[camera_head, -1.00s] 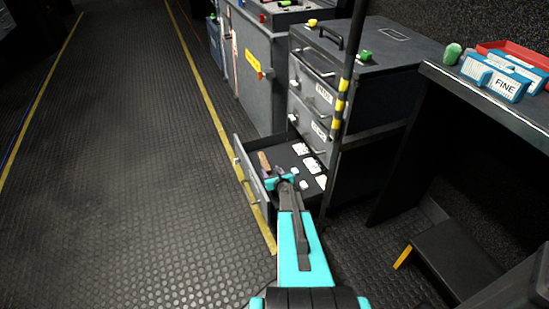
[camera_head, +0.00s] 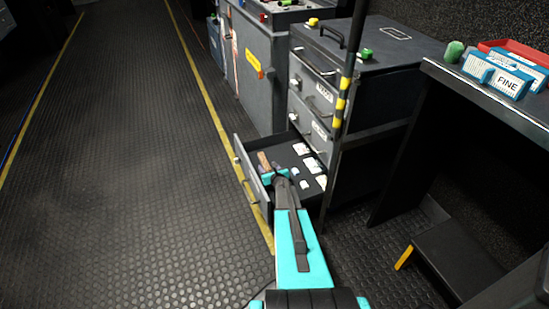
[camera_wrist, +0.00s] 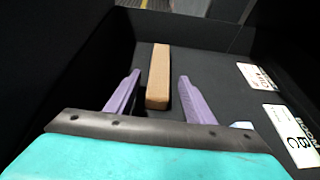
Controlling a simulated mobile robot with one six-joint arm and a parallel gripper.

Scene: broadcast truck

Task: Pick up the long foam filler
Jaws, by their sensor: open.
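The long foam filler (camera_wrist: 158,82) looks like a tan, block-shaped bar lying on the dark floor of the open bottom drawer (camera_head: 284,152). In the head view its brown end (camera_head: 264,161) shows just beyond my gripper (camera_head: 272,178). In the wrist view my gripper (camera_wrist: 159,88) is open, with one purple finger to the left of the bar and one to the right. The near part of the bar reaches between the fingers, with a gap on each side. I cannot tell how high the fingers are above the drawer floor.
White labelled cards (camera_wrist: 291,134) lie on the drawer floor to the right of the bar. Dark drawer walls rise close around my gripper. The cabinet (camera_head: 312,97) stands behind the drawer, with a striped pole (camera_head: 342,102) beside it. Open floor (camera_head: 120,150) lies to the left.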

